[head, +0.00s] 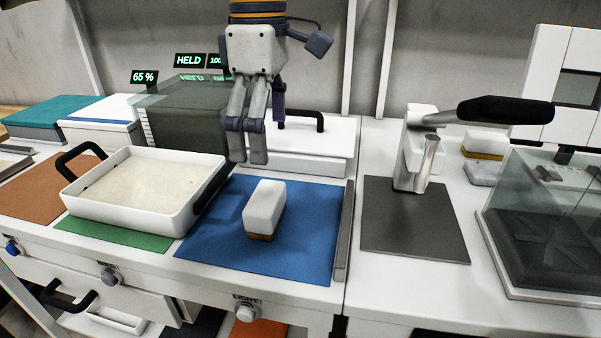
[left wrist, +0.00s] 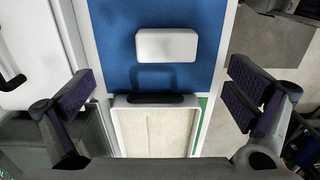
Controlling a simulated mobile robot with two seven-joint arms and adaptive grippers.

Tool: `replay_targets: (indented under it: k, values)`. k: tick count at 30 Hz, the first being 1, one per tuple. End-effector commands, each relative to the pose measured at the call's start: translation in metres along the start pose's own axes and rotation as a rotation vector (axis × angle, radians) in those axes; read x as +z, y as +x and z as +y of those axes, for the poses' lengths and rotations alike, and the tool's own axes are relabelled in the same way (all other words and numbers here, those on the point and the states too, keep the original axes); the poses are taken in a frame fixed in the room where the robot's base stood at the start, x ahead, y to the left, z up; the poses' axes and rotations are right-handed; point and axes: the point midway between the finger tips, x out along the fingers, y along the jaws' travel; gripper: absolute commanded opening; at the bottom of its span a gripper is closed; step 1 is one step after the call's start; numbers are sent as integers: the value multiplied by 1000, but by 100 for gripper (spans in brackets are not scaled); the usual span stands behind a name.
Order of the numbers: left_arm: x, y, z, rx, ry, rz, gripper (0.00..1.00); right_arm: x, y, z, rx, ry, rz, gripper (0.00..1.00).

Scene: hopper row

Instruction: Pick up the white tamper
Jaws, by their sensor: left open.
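A white block with rounded edges and a brown underside, which I take for the white tamper (head: 264,207), rests on the blue mat (head: 305,245) in the head view. In the left wrist view the white tamper (left wrist: 167,45) shows from above, above the picture's middle, with nothing touching it. My left gripper (head: 247,152) hangs above the counter behind it, empty and apart from it. In the left wrist view my left gripper (left wrist: 163,88) has its fingers wide apart and open. My right gripper is not in view.
A white tray (head: 135,214) of pale powder with black handles stands left of the tamper. A lidded white bin (head: 300,165) is behind. To the right are a dark mat (head: 410,215), a black-handled tool (head: 490,110) and a glass-walled box (head: 560,225).

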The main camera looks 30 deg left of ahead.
Motion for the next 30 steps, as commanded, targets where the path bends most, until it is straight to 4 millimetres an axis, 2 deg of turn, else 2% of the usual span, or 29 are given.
replay_targets:
  k: [2,9,14,21,29,30]
  values:
    - [0,2,-1,0,1,-1,98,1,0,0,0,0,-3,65]
    - [0,53,-1,-3,2,1,98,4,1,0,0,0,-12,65]
    - [-1,74,-1,-2,0,2,98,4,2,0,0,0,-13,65]
    - [-3,116,-2,-2,0,2,98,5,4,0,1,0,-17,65]
    - [-3,121,-1,4,0,0,98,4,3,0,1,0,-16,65]
    - [-3,121,-1,4,0,0,89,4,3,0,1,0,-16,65]
